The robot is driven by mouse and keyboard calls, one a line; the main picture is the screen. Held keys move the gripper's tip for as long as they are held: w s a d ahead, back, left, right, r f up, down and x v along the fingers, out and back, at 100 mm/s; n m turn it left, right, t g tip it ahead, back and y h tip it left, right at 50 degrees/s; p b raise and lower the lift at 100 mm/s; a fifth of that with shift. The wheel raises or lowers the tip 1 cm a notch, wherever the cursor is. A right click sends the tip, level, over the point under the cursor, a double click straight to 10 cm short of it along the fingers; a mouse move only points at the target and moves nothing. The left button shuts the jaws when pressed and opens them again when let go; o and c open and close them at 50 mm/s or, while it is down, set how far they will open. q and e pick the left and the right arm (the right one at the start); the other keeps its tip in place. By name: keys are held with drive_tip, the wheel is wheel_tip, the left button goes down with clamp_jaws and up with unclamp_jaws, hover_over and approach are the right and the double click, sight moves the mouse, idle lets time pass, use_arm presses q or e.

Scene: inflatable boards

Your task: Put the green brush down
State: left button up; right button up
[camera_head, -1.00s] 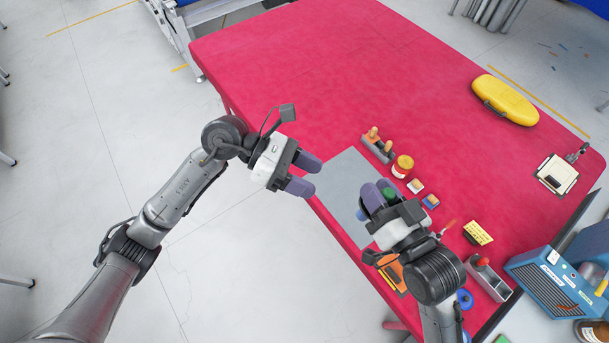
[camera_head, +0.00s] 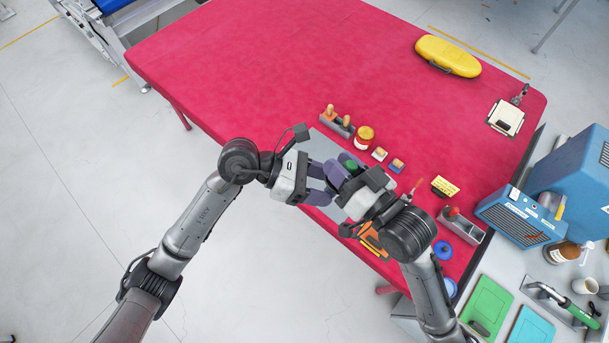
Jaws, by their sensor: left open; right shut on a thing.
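The green brush (camera_head: 350,164) shows only as a small green patch at my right gripper; the rest is hidden by the fingers and gripper body. My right gripper (camera_head: 340,175) is shut on it above the grey mat (camera_head: 325,149) at the table's near edge. My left gripper (camera_head: 325,184) is open, its purple fingers close to the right gripper's fingers over the same mat. I cannot tell whether the two grippers touch.
On the red table (camera_head: 270,65) stand a tool holder (camera_head: 337,123), a red-yellow jar (camera_head: 364,137), small blocks (camera_head: 379,154), a grey tray (camera_head: 463,225) and a yellow case (camera_head: 448,56). A blue machine (camera_head: 520,218) stands at right. The table's far left is clear.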

use_arm(q)
drive_tip(key=shift+d+f, duration=0.2)
drive_tip(key=shift+d, duration=0.25)
drive_tip(key=c, duration=0.9)
clamp_jaws()
use_arm(e)
drive_tip(key=o, duration=1.1)
drive_tip(key=shift+c, duration=0.2)
drive_tip(key=shift+s, duration=0.1)
